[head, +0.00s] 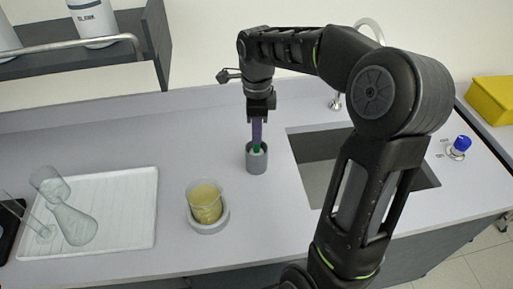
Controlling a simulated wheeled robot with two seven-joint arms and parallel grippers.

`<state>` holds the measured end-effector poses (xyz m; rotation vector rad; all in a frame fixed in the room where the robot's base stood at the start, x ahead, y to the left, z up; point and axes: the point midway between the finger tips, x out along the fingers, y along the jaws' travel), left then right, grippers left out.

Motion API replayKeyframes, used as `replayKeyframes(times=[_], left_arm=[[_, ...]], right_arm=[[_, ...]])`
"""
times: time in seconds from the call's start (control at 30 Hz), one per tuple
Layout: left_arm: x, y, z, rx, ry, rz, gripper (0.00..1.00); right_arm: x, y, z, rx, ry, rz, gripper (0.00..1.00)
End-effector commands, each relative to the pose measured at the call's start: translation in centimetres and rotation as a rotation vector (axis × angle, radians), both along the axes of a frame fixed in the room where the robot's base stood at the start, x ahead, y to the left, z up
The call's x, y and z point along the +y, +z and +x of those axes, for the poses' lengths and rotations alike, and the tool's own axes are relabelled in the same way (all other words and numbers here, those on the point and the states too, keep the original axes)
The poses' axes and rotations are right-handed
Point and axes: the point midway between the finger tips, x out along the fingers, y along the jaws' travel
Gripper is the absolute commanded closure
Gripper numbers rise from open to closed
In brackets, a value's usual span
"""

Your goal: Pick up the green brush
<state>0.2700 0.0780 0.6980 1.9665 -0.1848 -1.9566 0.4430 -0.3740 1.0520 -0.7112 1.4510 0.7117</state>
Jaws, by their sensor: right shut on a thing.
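The green brush (257,149) stands in a grey cylindrical holder (257,163) in the middle of the counter. Only a short green part of it shows at the holder's mouth; the rest is hidden inside the holder and by the gripper. My right gripper (257,141) points straight down from above the holder. A narrow purple part runs from its black body down to the green part. It is shut on the green brush, which is still inside the holder. My left gripper is not in view.
A beaker of yellow liquid (205,206) stands on a round base (210,226) in front of the holder. A white tray (120,238) with glass flasks is at the left. A sink (318,178) lies right of the holder, partly behind my right arm.

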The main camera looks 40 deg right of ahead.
Motion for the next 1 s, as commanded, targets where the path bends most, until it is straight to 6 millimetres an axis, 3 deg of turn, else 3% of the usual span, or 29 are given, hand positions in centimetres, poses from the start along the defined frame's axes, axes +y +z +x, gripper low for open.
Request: replayKeyframes(times=[0.27, 0.53, 0.67, 0.7, 1.0], left_arm=[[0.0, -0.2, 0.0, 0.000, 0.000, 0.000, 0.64], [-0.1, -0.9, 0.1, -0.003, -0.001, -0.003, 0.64], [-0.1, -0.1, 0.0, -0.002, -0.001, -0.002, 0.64], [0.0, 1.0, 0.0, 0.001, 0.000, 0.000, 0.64], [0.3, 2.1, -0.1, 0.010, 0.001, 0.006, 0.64]], right_arm=[[0.0, 0.6, 0.0, -0.001, 0.000, -0.001, 1.00], [0.0, 5.0, 0.1, -0.005, 0.000, -0.001, 1.00], [0.0, 8.1, 0.1, -0.004, 0.001, -0.001, 1.00], [0.0, 9.1, 0.0, -0.001, 0.000, -0.001, 1.00], [0.0, 10.1, 0.0, 0.000, 0.000, 0.000, 1.00]])
